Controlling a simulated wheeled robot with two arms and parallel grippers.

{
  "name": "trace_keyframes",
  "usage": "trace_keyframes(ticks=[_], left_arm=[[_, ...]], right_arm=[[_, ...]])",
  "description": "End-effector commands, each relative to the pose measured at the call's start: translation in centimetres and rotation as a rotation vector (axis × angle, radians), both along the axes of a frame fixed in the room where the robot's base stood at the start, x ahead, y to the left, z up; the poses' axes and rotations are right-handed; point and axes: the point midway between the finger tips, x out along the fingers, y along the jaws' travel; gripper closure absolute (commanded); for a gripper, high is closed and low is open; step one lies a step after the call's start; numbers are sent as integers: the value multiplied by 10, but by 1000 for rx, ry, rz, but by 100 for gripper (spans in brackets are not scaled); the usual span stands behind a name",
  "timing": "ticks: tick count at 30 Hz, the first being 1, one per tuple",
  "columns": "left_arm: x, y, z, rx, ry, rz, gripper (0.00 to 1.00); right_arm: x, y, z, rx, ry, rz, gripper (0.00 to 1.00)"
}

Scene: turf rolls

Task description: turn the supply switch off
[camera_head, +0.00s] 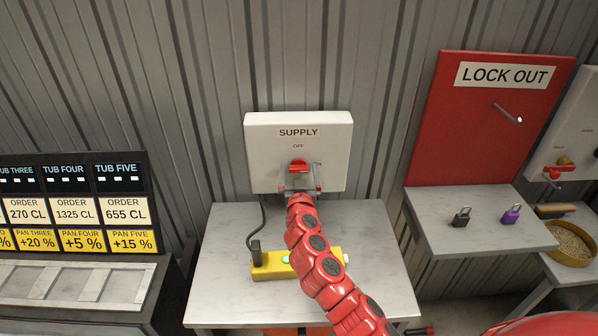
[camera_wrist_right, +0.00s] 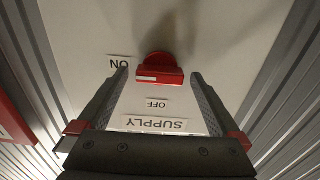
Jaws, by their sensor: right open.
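The supply switch box (camera_head: 260,160) is white, marked SUPPLY and OFF, and hangs on the wall. Its red handle (camera_head: 298,166) also shows in the right wrist view (camera_wrist_right: 160,75), where the picture is upside down. There the handle's bar lies crosswise, its white mark on the half towards the ON label (camera_wrist_right: 120,63); the OFF label (camera_wrist_right: 157,104) is beside the bar's long side. My right gripper (camera_head: 300,186) is open in front of the box. In the wrist view its fingers are on either side of the handle, with gaps. My left gripper is not in view.
A table (camera_head: 225,235) below holds a yellow block (camera_head: 270,270) with a green light, partly behind my right arm. At right is a red LOCK OUT board (camera_head: 440,130) above a shelf (camera_head: 450,235) with a black padlock (camera_head: 461,217) and a purple padlock (camera_head: 511,215). Order displays (camera_head: 75,200) stand left.

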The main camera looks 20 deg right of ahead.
Motion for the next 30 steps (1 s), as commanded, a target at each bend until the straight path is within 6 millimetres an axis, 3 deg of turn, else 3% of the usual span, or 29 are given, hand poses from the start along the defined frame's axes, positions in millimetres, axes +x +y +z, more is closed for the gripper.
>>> trace_keyframes(ticks=[2,15,30], left_arm=[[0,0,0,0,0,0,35],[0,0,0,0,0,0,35],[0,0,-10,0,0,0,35]], right_arm=[[0,0,0,0,0,0,5],[0,0,0,0,1,-1,85],[0,0,-2,-132,39,-1,86]])
